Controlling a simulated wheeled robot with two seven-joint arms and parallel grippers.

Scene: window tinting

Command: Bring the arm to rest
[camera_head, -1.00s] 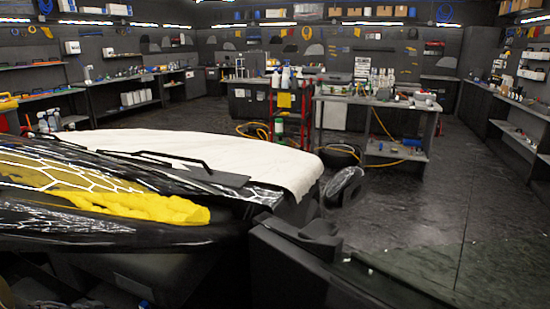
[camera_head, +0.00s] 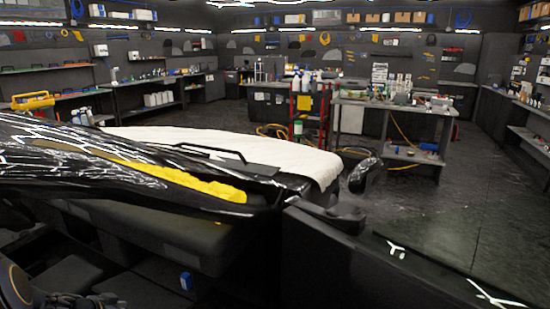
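The task names no object, only my arm. A dark rounded part with a thin ring, which looks like part of my arm, shows at the bottom left corner of the head view. Neither of my grippers can be seen, so whether they are open or shut is hidden.
A black car (camera_head: 110,165) fills the left, with a white cover (camera_head: 240,150) over its front. Its open door (camera_head: 350,262) reaches toward the bottom right. A workbench (camera_head: 440,113) and a red cart (camera_head: 295,125) stand behind. The floor (camera_head: 455,200) at right is clear.

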